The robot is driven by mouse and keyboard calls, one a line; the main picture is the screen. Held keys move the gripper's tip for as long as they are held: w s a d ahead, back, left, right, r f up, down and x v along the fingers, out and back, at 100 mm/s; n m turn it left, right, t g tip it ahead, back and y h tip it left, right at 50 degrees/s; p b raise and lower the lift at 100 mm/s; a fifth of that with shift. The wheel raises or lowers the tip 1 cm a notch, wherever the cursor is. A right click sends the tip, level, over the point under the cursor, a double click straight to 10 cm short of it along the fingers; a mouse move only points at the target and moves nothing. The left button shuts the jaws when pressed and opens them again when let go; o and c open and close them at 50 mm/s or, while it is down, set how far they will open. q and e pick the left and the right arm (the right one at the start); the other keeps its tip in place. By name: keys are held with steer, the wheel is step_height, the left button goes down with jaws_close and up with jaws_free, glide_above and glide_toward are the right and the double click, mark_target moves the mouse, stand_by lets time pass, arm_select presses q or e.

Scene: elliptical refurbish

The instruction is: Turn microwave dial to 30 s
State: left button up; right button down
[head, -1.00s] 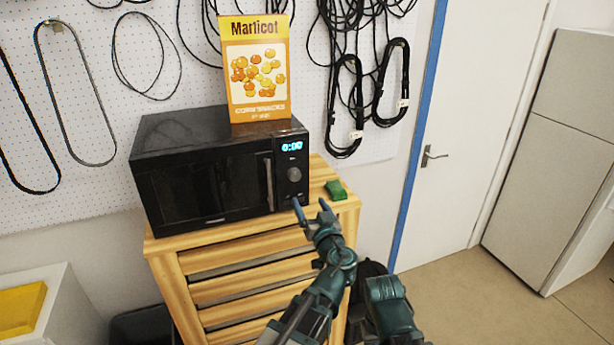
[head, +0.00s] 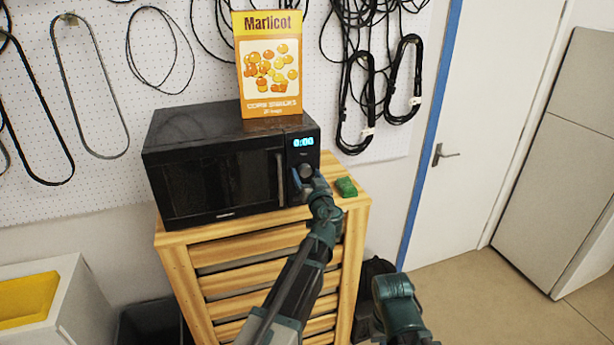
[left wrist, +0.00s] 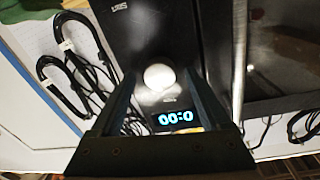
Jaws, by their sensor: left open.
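The black microwave (head: 215,180) stands on a slatted wooden cabinet, with its door closed. Its lit display (head: 303,142) reads 0:00, and it shows upside down in the left wrist view (left wrist: 175,118). The round dial (head: 305,170) is below the display, partly behind my gripper in the head view. In the left wrist view the pale dial (left wrist: 159,77) lies between the fingertips. My left gripper (head: 308,184) is open in front of the control panel, one finger on each side of the dial. I cannot tell whether the fingers touch it.
A yellow Marlicot snack box (head: 268,65) stands on the microwave. A green object (head: 346,187) lies on the wooden cabinet top (head: 358,203), right of my left gripper. Cables hang on the pegboard behind. Open floor lies to the right.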

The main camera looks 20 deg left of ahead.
arm_select(q)
jaws_close()
stand_by(0.5)
steer(key=shift+m, duration=0.3)
steer(key=shift+m+p, duration=0.4)
steer(key=shift+m, duration=2.3)
jaws_free()
